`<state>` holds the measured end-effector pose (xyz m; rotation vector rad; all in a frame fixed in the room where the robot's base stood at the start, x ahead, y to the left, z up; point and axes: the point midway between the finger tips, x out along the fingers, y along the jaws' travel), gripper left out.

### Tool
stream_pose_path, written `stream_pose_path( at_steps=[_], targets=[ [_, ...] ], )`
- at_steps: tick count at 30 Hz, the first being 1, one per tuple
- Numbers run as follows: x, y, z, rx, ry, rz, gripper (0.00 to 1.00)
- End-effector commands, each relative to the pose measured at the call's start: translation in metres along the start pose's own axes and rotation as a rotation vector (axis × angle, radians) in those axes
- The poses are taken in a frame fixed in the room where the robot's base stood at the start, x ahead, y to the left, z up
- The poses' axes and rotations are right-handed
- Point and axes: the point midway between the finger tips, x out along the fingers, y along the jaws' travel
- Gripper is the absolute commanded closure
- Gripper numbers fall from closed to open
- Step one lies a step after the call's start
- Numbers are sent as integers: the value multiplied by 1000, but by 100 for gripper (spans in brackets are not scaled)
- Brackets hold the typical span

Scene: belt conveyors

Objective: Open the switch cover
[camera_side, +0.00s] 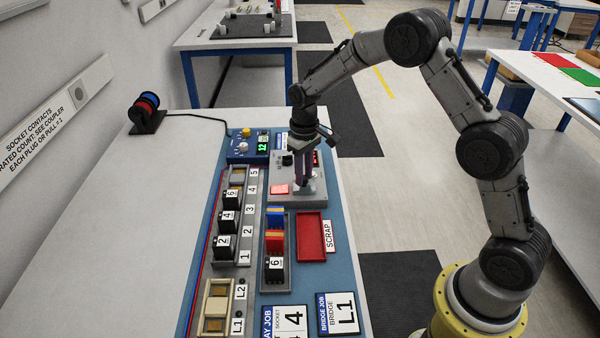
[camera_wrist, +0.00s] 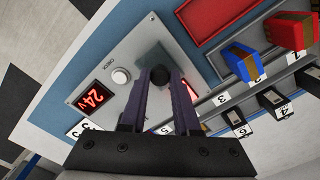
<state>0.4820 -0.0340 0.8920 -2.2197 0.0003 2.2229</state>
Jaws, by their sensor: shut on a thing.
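My gripper (camera_side: 304,190) points down at a grey control panel (camera_side: 312,202) on the blue board. The fingers hide the knob's sides and base. A red lit patch (camera_side: 278,189) lies on the panel just left of the fingers in the side view; it is mostly behind one finger in the wrist view (camera_wrist: 190,91). I cannot make out a cover's outline or hinge, or tell whether it is raised.
The panel has a white round button (camera_wrist: 121,76) and a red 24V display (camera_wrist: 96,98). A red scrap tray (camera_side: 311,238) lies close by. A rack holds blue, red and black plugs (camera_side: 275,242). A numbered socket row (camera_side: 230,222) runs to the left.

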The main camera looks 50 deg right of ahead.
Motion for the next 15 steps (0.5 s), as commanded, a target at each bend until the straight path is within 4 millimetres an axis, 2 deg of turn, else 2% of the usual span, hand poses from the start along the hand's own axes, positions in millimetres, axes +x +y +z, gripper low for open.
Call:
stream_pose_path(
  at_steps=[1,2,6,15],
  targets=[
    [-2,0,-2,-1,5,1,100],
    [-2,0,-2,-1,5,1,65],
    [-1,0,-1,-1,4,0,40],
    [-1,0,-1,0,2,0,40]
  ],
)
